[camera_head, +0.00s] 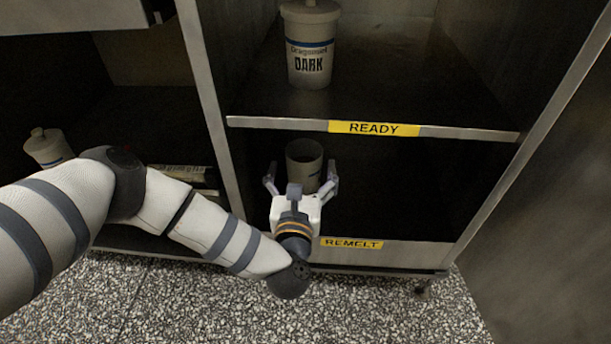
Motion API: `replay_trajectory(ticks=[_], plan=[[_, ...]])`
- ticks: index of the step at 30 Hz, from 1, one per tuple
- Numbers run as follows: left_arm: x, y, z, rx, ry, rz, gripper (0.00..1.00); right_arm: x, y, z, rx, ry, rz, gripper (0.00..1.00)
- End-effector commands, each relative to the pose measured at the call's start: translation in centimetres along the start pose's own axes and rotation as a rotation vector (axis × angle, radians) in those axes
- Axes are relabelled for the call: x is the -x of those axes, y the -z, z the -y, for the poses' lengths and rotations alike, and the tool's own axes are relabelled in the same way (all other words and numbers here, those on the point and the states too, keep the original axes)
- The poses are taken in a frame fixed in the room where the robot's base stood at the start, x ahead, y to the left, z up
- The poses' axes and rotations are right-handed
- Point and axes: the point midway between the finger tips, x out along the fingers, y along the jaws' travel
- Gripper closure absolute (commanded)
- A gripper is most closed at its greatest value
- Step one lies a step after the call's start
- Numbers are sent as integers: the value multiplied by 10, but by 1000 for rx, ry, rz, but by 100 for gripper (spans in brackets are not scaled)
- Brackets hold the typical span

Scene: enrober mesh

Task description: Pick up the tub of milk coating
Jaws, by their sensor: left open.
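A lidless tub (305,154) stands in the dark lower bay marked REMELT; its label is hidden, so I cannot tell if it is milk coating. My left gripper (302,182) is open, with one finger to each side of this tub's front. I cannot tell whether the fingers touch it. A lidded white tub (310,62) marked DARK, with a blue band, stands upright on the upper shelf. Another lidded tub (47,147) is in the left bay, its label not readable. My right gripper is not in view.
A metal post (212,100) divides the bays, and another upright (540,150) bounds the right. A low front lip (400,254) carries the REMELT label. Speckled floor (400,310) in front is clear.

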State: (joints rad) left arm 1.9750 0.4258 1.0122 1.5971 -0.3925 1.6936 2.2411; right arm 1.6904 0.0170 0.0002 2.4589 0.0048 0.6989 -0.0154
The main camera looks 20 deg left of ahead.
Motion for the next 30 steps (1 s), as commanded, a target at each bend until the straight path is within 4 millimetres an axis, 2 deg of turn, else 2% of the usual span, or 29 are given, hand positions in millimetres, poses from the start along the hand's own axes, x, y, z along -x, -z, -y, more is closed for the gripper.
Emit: replay_trajectory(ticks=[3, 6, 9, 14, 17, 24, 26, 30], plan=[[-25, 3, 0, -1, -3, 3, 14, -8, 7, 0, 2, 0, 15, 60], [-41, 2, 0, -2, -1, 1, 14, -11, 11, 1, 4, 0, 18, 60], [-48, 1, 0, -2, 0, -1, 14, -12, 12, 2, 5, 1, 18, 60], [-48, 0, 0, -2, 1, -1, 14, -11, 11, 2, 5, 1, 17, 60], [-48, 0, 0, -2, 1, -1, 32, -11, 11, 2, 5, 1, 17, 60], [-48, 0, 0, -2, 1, -1, 87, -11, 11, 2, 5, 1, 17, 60], [-48, 0, 0, -2, 1, -1, 99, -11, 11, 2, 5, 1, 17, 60], [-48, -1, 1, -1, 1, 1, 99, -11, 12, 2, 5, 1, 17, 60]])
